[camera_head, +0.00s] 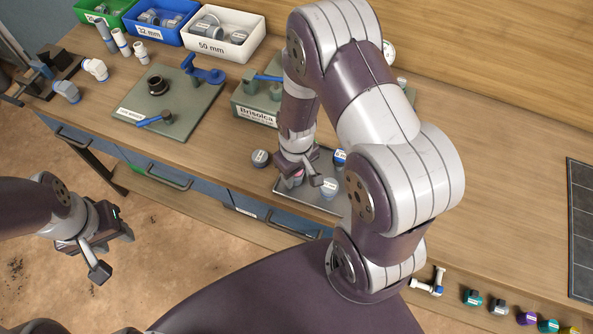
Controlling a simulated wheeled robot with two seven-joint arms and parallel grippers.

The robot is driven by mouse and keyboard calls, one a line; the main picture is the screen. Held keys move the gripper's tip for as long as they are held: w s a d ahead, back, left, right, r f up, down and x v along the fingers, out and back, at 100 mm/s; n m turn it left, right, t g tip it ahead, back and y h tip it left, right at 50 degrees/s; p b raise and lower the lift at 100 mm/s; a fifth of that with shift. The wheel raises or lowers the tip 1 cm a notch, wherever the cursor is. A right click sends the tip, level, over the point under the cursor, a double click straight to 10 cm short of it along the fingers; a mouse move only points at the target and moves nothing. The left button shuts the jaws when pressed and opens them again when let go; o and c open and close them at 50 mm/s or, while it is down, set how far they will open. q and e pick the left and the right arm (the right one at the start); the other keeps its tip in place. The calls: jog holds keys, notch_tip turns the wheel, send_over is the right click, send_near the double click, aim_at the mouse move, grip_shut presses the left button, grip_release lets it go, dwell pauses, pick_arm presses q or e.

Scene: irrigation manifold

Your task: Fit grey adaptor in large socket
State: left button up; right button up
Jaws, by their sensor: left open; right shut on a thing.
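My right gripper (297,178) points down over the dark tray (304,203) at the bench's front edge. It is shut on a small fitting, mostly hidden by the fingers, so I cannot tell whether this is the grey adaptor. A grey round fitting (329,188) stands on the tray just right of the gripper. Another grey round piece (260,158) sits to its left. The green-grey manifold block (246,103) labelled "Brisolca" is behind, partly hidden by my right arm; I cannot make out its large socket. My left gripper (112,252) is open and empty, in front of the bench.
A green-grey plate (188,119) carries a black ring (157,85) and blue-handled parts. Green (104,10), blue (157,20) and white (217,38) bins stand behind. Loose pipe fittings (96,69) lie at left. Coloured fittings (527,319) line the lower right.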

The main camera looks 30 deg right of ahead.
jog(key=shift+f, duration=0.15)
jog(key=o, duration=1.1)
jog(key=shift+o, duration=0.2)
notch_tip(320, 180, up, 12)
jog(key=shift+r, duration=0.1)
jog(key=shift+m+t, duration=0.7)
jog(key=shift+m, duration=0.2)
jog(key=s+a+r, duration=0.1)
jog(key=s, duration=0.1)
jog(key=s+a+r, duration=0.1)
jog(key=s+r, duration=0.1)
jog(key=shift+s+a+r, duration=0.15)
jog(key=shift+a+r, duration=0.05)
